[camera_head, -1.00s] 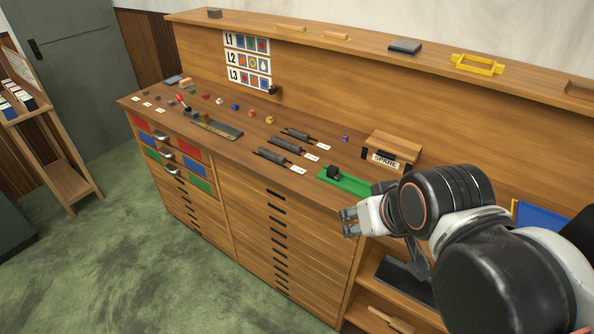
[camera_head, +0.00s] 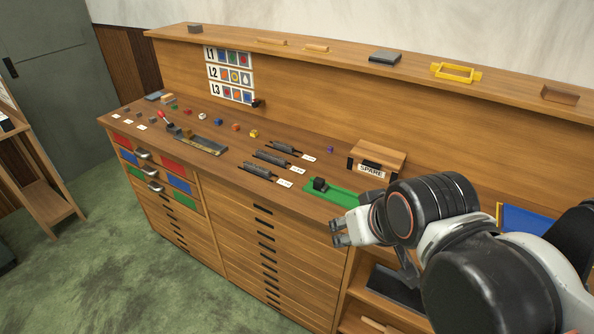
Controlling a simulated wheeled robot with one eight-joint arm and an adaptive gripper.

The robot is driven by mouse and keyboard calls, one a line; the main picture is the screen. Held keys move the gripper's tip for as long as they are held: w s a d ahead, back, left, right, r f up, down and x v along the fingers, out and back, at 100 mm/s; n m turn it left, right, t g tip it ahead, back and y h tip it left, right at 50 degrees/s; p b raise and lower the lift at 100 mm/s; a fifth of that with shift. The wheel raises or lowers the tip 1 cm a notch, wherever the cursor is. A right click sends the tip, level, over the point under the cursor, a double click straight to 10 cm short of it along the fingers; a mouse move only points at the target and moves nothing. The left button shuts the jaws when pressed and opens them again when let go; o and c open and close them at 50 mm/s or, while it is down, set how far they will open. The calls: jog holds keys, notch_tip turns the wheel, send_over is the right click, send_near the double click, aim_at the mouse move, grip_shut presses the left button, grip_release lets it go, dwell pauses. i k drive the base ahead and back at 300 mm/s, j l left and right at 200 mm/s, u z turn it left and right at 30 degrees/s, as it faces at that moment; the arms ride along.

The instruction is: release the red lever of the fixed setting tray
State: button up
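The setting tray (camera_head: 202,146) is a dark, narrow tray lying on the left half of the cabinet top. A lever with a red knob (camera_head: 161,114) stands tilted at its left end. A brownish block (camera_head: 186,133) sits at that end of the tray. My gripper (camera_head: 335,233) is at the front edge of the cabinet, well to the right of the tray and apart from it. Its fingers point left and appear parted, with nothing seen between them.
Several small coloured blocks (camera_head: 254,133) lie behind the tray. Dark rollers (camera_head: 272,158) with labels lie right of it. A green tray (camera_head: 340,195) with a black piece is near my arm. A SPARE box (camera_head: 377,158) stands behind. Green floor in front is free.

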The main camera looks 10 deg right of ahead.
aim_at(161, 114)
jog(key=i+j+u, duration=0.3)
jog(key=i+j, duration=0.2)
jog(key=i+j+u, duration=0.25)
jog(key=i+j, duration=0.3)
jog(key=i+j+u, duration=0.3)
jog(key=i, duration=0.25)
